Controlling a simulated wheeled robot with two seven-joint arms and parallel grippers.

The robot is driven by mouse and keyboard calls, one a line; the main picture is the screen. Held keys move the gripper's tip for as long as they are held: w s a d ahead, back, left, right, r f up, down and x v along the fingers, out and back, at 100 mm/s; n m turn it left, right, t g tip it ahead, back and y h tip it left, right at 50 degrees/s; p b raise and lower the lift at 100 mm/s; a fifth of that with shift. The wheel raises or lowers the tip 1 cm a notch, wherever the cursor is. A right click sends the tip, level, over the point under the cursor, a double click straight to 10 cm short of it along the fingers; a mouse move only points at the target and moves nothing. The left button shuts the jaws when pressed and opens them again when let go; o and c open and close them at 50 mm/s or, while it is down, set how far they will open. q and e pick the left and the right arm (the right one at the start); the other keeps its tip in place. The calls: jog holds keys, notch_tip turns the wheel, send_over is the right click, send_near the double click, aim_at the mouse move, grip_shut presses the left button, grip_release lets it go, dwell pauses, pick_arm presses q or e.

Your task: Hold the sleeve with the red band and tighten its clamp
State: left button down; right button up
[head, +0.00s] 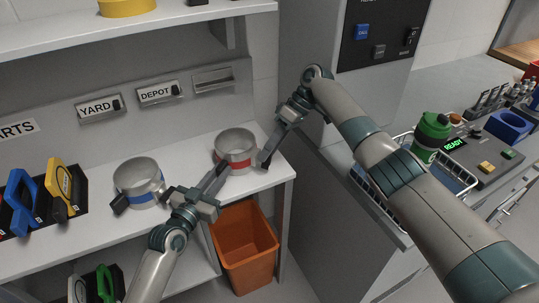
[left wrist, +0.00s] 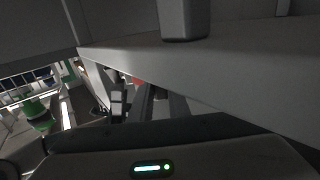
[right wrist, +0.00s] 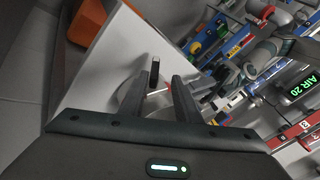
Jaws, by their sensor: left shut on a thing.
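The sleeve with the red band (head: 236,158) is a grey metal ring standing upright at the right end of the white bench. A bit of its red band shows in the left wrist view (left wrist: 137,80). My left gripper (head: 221,172) is shut on the near left side of this sleeve; the exact contact is hard to see. My right gripper (head: 268,156) is at the sleeve's right side. Its fingers are apart in the right wrist view, with a dark upright piece (right wrist: 154,72), apparently part of the clamp, at the gap between the tips. The rest of the clamp is mostly hidden.
A second sleeve with a blue band (head: 140,196) stands to the left. Blue and yellow tools (head: 60,188) stand farther left. An orange bin (head: 245,250) is below the bench's right end. A counter at right holds a wire basket, a green-topped bottle (head: 430,135) and a READY panel.

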notch_tip(320, 180, up, 8)
jog(key=shift+f, duration=0.15)
jog(key=shift+w, duration=0.1)
dwell(0.4)
